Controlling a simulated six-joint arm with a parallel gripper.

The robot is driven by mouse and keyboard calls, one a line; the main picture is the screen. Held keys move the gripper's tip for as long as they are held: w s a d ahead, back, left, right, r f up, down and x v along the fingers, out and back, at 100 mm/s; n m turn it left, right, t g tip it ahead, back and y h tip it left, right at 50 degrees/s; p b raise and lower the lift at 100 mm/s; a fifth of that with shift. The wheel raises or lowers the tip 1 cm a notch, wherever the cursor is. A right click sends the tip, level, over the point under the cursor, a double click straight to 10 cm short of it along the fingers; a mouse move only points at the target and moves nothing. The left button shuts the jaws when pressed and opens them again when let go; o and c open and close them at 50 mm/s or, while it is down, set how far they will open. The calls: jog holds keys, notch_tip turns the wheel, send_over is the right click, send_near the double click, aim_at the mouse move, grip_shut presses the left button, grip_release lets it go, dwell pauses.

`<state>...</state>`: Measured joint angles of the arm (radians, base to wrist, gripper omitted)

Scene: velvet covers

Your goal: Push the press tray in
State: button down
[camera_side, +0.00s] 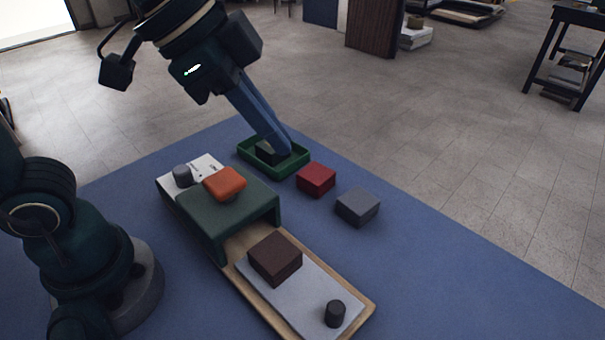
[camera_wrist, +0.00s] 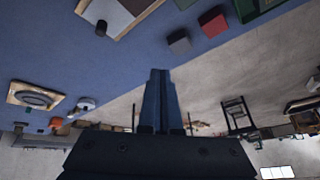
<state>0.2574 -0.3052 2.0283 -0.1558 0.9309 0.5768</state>
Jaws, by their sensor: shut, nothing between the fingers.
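The press tray (camera_side: 364,306) is a long wooden-edged tray with a pale grey plate (camera_side: 302,291). It sticks out toward the lower right from under the green press cover (camera_side: 236,221). A dark brown block (camera_side: 275,257) and a dark round knob (camera_side: 335,313) stand on the plate. In the wrist view part of the press tray (camera_wrist: 84,8) and its knob (camera_wrist: 101,27) show at the top edge. My gripper (camera_side: 283,151) is shut and empty, its tips over or in front of the right end of a small green tray (camera_side: 245,146), apart from the press tray.
The green tray holds a dark block (camera_side: 266,154). An orange block (camera_side: 224,183) sits on the press cover. The mat at right is clear.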

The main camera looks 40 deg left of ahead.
aim_at(286, 260)
jog(key=d+f+m+g+h, duration=0.15)
jog(key=d+m, duration=0.35)
jog(key=d, duration=0.5)
jog(key=d+f+g, duration=0.1)
jog(key=d+f, duration=0.2)
jog(key=f, duration=0.2)
jog(key=s+d+f+m+g, duration=0.1)
jog(key=d+f, duration=0.1)
jog(key=f, duration=0.3)
jog(key=d+f+m+g, duration=0.1)
jog(key=d+f, duration=0.2)
jog(key=f, duration=0.1)
jog(key=shift+s+d+f+y, duration=0.25)
jog(key=shift+s+d+f, duration=0.1)
jog(key=shift+s+f, duration=0.05)
jog(key=shift+s+a, duration=0.2)
jog(key=shift+a, duration=0.8)
jog(key=shift+s+a, duration=0.15)
jog(key=shift+a, duration=0.8)
jog(key=a, duration=1.1)
jog(key=shift+a, duration=0.2)
